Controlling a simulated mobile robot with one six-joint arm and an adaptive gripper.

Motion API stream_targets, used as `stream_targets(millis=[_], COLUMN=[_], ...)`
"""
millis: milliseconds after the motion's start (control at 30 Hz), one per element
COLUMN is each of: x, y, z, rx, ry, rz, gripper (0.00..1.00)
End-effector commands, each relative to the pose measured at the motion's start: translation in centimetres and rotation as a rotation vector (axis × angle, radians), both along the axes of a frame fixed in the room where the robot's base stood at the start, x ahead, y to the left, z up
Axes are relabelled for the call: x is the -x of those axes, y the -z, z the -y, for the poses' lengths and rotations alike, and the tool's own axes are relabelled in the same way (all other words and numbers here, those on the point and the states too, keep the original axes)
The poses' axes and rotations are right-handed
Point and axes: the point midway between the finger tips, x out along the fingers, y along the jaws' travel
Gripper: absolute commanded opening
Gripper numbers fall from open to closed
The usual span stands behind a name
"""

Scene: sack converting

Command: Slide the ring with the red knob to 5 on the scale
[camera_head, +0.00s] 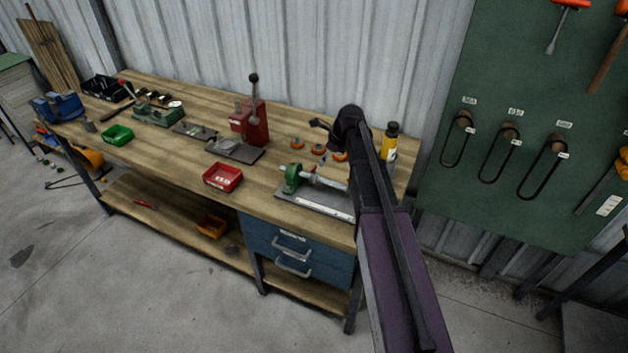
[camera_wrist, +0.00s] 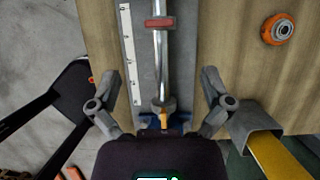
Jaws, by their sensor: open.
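A slide fixture with a bright rod (camera_wrist: 160,62) runs up the middle of the wrist view. A red piece on the rod (camera_wrist: 159,22), apparently the ring with the red knob, is near the top of the picture. The white scale (camera_wrist: 131,60) lies left of the rod; its numbers are too small to read. A grey collar (camera_wrist: 162,103) with an orange piece is at the rod's near end, above a blue part. My gripper (camera_wrist: 160,78) is open, with one finger on each side of the rod, short of the red piece. In the head view the scale (camera_head: 322,206) shows, but my arm hides the fixture's right end.
An orange-and-grey wheel (camera_wrist: 278,29) lies right of the fixture. A yellow bottle (camera_head: 390,145) stands behind my arm. A red tray (camera_head: 223,177) and a red press (camera_head: 249,122) are left of the fixture on the wooden bench (camera_head: 270,198).

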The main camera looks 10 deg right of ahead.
Motion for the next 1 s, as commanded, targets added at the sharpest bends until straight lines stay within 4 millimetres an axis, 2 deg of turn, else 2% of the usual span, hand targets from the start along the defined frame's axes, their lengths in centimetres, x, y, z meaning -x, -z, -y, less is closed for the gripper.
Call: stream_targets(millis=[100, 1000], x=[-0.3, -1.9], y=[1.3, 8.2], z=[-0.3, -2.8], rx=[0.000, 0.000], ry=[0.000, -0.002], rz=[0.000, 0.000], gripper=[0.99, 0.99])
